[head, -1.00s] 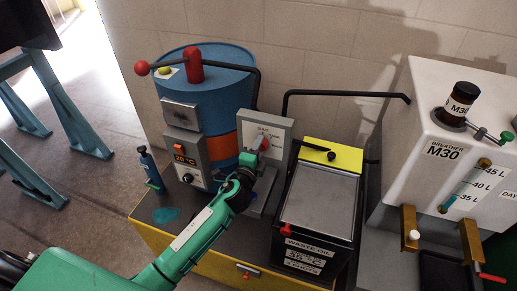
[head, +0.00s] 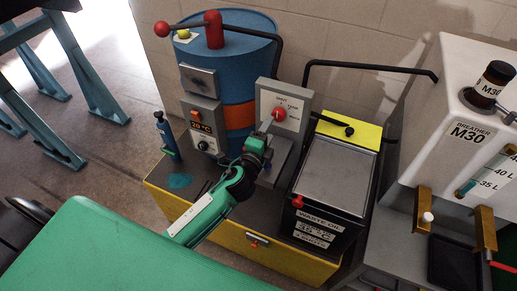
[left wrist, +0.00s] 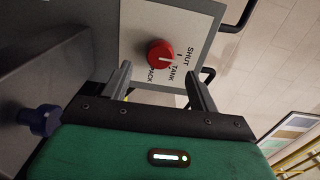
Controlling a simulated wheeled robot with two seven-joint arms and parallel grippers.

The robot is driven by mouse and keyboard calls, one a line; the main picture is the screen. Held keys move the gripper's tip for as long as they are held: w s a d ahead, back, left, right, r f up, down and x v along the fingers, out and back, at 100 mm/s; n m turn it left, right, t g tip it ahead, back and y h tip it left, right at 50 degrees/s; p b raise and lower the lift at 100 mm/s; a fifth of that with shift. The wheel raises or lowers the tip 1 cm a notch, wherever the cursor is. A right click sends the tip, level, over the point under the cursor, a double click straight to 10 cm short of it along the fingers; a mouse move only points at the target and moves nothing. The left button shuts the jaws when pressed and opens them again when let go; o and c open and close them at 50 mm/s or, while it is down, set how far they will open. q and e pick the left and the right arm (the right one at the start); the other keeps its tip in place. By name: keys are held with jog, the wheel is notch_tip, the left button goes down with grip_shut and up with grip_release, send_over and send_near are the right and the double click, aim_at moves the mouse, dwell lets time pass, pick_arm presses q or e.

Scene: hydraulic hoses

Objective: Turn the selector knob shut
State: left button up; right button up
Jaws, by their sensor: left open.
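The selector knob (head: 279,114) is a round red knob on a pale upright panel (head: 263,97) beside the blue drum. In the left wrist view the knob (left wrist: 158,52) carries a white pointer mark directed to the right. The panel there is lettered SHUT, TANK and BACK; I cannot tell exactly which label the mark meets. My left gripper (head: 268,125) is just in front of the panel. Its open, empty fingers also show in the left wrist view (left wrist: 160,82), with the knob ahead of the gap between them. No contact with the knob is visible. My right gripper is not in view.
A blue drum (head: 250,60) with a red-knobbed lever stands behind left. A waste-oil box (head: 330,175) stands right of the panel, and a white M30 tank (head: 455,85) farther right. A blue bottle (head: 164,135) stands on the yellow-edged bench (head: 215,218). Black pipes run behind.

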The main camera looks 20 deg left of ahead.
pick_arm(q)
jog(key=s+b, duration=0.1)
jog(key=s, duration=0.6)
jog(key=shift+s, duration=0.2)
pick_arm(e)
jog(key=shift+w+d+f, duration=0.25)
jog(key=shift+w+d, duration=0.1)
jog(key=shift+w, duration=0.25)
pick_arm(q)
jog(key=shift+a, duration=0.1)
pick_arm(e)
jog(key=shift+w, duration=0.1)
